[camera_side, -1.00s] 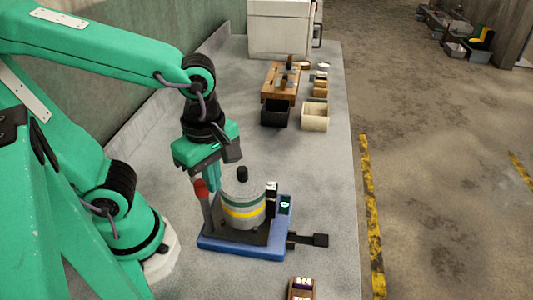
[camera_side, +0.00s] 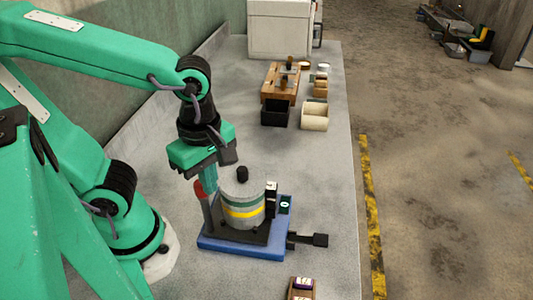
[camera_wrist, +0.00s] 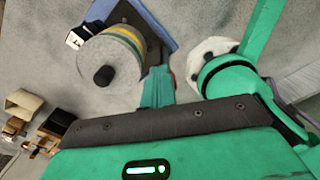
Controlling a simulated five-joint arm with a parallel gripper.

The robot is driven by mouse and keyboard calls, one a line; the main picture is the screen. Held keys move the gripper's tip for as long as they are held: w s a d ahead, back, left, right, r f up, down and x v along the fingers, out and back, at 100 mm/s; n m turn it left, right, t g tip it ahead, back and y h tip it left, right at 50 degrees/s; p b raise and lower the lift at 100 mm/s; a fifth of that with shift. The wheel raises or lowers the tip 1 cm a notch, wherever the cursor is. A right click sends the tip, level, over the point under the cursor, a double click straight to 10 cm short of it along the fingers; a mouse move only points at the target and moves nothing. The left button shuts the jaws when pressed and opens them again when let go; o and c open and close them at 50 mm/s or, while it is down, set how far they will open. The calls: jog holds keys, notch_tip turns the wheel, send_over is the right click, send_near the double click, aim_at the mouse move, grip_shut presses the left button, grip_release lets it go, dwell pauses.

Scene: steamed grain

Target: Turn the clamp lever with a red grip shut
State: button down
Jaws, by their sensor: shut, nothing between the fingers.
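The clamp lever's red grip (camera_side: 199,188) stands up at the left side of the blue clamp base (camera_side: 245,251). A grey cylinder with yellow and green bands (camera_side: 242,207) and a black knob on top sits on that base. My gripper (camera_side: 210,188) is shut and empty, pointing down between the red grip and the cylinder, very close to the grip; I cannot tell if they touch. In the wrist view my fingers (camera_wrist: 158,90) reach toward the cylinder's side (camera_wrist: 112,58), and only a sliver of red shows beside them.
A black block with a bar (camera_side: 310,240) sticks out right of the base. A small box (camera_side: 301,288) lies at the front edge. Black (camera_side: 275,113) and cream (camera_side: 314,116) bins and a wooden rack (camera_side: 280,85) stand farther back. The bench's right side is mostly clear.

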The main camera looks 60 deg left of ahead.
jog(key=shift+s, duration=0.75)
dwell(0.4)
jog(key=shift+d, duration=0.5)
notch_tip(320, 180, up, 6)
dwell(0.9)
jog(key=shift+w, duration=0.1)
jog(key=w+a+m+t, duration=0.5)
jog(key=w+a+m, duration=0.2)
jog(key=m, duration=1.4)
jog(key=shift+w+a+t, duration=0.2)
jog(key=shift+a+t, duration=0.1)
jog(key=shift+a, duration=0.7)
